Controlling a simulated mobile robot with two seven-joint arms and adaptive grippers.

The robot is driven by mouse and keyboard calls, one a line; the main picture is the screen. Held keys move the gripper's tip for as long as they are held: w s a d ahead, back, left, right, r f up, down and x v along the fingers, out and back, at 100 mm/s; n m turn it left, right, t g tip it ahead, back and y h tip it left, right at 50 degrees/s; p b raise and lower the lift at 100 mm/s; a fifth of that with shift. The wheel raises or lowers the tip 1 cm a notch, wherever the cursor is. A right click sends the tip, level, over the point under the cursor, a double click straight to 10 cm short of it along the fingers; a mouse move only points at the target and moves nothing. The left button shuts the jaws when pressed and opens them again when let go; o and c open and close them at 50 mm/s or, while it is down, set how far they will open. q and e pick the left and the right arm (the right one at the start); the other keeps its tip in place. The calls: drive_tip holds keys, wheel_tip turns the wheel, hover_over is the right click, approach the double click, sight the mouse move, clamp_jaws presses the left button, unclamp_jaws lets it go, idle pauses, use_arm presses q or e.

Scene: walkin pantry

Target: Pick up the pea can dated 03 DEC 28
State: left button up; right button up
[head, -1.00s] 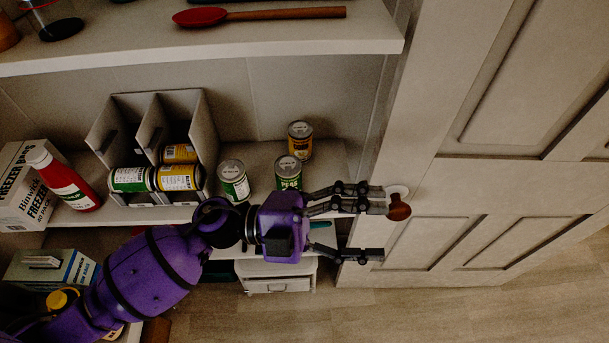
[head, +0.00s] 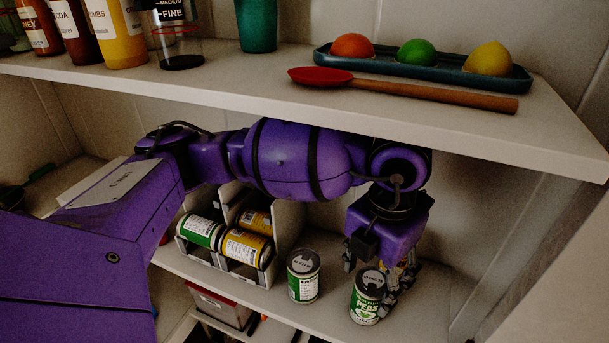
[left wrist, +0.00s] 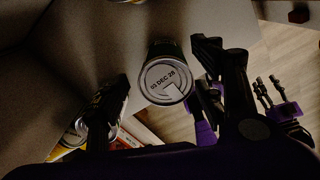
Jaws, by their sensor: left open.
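The pea can (head: 366,305), with a green label and grey lid, stands upright near the shelf's front edge. In the left wrist view the lid of the can (left wrist: 165,80) reads 03 DEC 28. My left gripper (head: 370,272) is open and points down at this can, with fingers on either side of it. The left wrist view shows the can between the open fingers of my left gripper (left wrist: 160,72); whether they touch it is unclear. My right gripper (left wrist: 270,92) shows small at the right of that view; its opening is unclear.
Another green-and-white can (head: 303,278) stands just left. A divided holder (head: 268,265) with green and yellow cans lying in it is further left. A yellow can (left wrist: 75,135) shows in the left wrist view. The upper shelf (head: 330,110) overhangs my arm and carries a red spoon (head: 400,89).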

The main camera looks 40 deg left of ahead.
use_arm(q)
drive_tip(key=shift+s+f, duration=0.25)
drive_tip(key=shift+f, duration=0.35)
drive_tip(key=shift+s+f, duration=0.2)
drive_tip(key=shift+s, duration=0.05)
drive_tip(key=shift+f, duration=0.35)
drive_tip(key=f, duration=0.4)
drive_tip(key=shift+w+d+f, duration=0.1)
drive_tip(key=shift+w+f, duration=0.1)
drive_tip(key=shift+w, duration=0.1)
drive_tip(key=shift+c, duration=0.7)
drive_tip(key=shift+r, duration=0.1)
drive_tip(key=c, duration=1.3)
use_arm(e)
drive_tip(key=shift+s+f, duration=0.4)
drive_tip(key=shift+s, duration=0.25)
